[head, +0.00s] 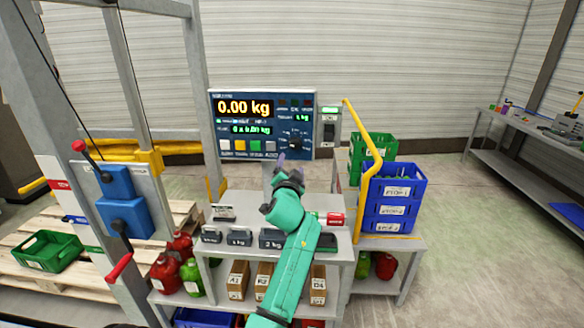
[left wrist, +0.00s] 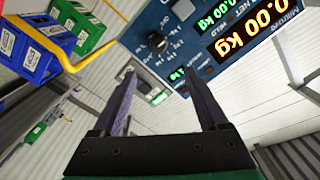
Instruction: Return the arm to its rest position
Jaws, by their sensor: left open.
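My left arm (head: 293,260), green with black joints, reaches forward over the small grey table in the head view. Its gripper (head: 281,160) is raised just below the weighing display panel (head: 262,125). In the left wrist view the gripper (left wrist: 165,90) shows two purple-grey fingers spread well apart with nothing between them. The panel fills the upper right of that view (left wrist: 190,42) and reads 0.00 kg. My right gripper shows in neither view.
The grey table (head: 340,255) holds several dark weights (head: 238,238) and a red block (head: 336,219). Stacked blue crates (head: 393,195) and a yellow rail (head: 365,135) stand to the right. A metal post with blue boxes (head: 125,215) and levers stands left.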

